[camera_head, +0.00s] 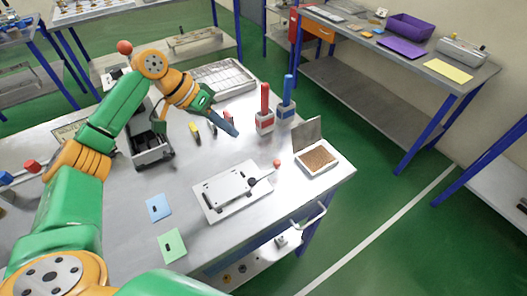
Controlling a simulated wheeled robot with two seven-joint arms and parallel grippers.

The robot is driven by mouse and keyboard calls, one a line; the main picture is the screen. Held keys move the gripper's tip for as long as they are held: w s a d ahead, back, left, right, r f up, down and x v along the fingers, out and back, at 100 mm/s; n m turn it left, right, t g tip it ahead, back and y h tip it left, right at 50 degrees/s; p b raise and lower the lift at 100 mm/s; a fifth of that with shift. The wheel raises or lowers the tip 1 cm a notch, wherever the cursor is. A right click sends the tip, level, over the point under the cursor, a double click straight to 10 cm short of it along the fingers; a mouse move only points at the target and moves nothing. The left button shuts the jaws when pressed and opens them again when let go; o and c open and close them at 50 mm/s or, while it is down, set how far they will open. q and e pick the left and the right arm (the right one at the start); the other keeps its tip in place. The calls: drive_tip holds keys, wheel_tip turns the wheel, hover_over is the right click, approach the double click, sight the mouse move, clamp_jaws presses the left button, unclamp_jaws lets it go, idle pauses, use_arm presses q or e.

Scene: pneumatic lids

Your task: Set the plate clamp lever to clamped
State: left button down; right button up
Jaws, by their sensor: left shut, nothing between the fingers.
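The plate clamp (215,197) is a pale flat plate with a raised block, lying on the bench near its front right. Its lever (265,176) points up and to the right from the block and ends in a red ball knob (277,163). My left gripper (231,130) is above the bench, behind and left of the knob, and apart from it. Its dark fingers are together with nothing between them. My right gripper is not in the picture.
A red-handled block (265,122) and a blue-handled one (286,108) stand behind the clamp. An open box with brown filling (318,160) stands to the right. A blue card (158,208) and a green card (172,245) lie to the left.

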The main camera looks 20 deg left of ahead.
use_arm(q)
drive_tip(key=p+x, duration=0.2)
drive_tip(key=x, duration=0.7)
drive_tip(key=shift+w+d+r, duration=0.1)
drive_tip(key=shift+d+p, duration=1)
drive_tip(key=shift+d, duration=0.25)
drive_tip(key=shift+s+d+f, duration=0.3)
drive_tip(key=shift+d+f, duration=0.15)
drive_tip(key=shift+d, duration=0.1)
